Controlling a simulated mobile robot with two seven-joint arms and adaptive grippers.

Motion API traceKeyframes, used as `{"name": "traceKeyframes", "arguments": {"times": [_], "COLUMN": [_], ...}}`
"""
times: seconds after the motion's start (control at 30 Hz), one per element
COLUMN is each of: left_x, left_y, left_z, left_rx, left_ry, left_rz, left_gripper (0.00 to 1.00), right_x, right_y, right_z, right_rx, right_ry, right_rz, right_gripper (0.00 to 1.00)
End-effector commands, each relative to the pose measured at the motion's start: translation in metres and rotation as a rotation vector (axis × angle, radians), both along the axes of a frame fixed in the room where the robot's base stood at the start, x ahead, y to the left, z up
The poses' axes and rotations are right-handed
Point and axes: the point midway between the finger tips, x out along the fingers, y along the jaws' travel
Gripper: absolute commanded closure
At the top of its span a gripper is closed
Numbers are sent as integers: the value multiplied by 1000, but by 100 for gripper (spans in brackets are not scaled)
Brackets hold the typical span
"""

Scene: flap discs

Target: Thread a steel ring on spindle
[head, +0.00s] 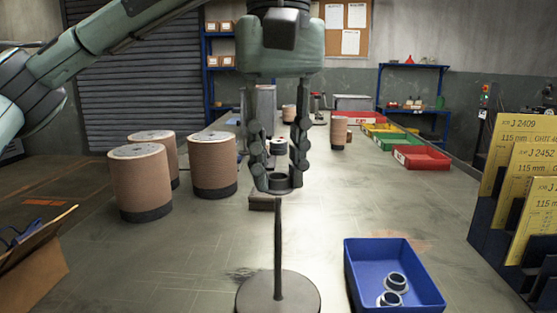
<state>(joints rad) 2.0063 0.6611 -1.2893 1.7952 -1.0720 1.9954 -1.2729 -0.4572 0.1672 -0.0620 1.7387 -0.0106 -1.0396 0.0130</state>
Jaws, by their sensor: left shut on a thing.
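My left gripper (279,186) hangs in the middle of the head view, pointing down. Its fingers are shut on a dark steel ring (277,190). The spindle (278,245) is a thin dark upright rod on a round base (290,292) at the bottom centre. In the picture the ring appears just over the spindle's top; I cannot tell whether they are at the same depth or touch. More steel rings (396,282) lie in a blue bin (352,270) to the right of the spindle. My right gripper is not in view.
Several large brown rolls (141,183) stand on the left of the bench. A cardboard box (35,262) is at the lower left. A rack of yellow job cards (530,150) stands at the right. Red (424,158), green and yellow trays are further back. The bench right of the spindle, behind the bin, is clear.

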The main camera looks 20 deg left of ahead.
Motion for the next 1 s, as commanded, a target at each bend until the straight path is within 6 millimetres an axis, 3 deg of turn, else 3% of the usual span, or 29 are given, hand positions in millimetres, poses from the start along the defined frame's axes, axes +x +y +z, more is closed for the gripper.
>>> {"name": "traceKeyframes", "arguments": {"times": [1.0], "left_x": [0], "left_y": [0], "left_z": [-26], "left_rx": [1], "left_ry": [-1], "left_rz": [0], "left_gripper": [87], "right_x": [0], "right_y": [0], "right_z": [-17], "right_rx": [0], "right_ry": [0], "right_rz": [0], "right_gripper": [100]}}
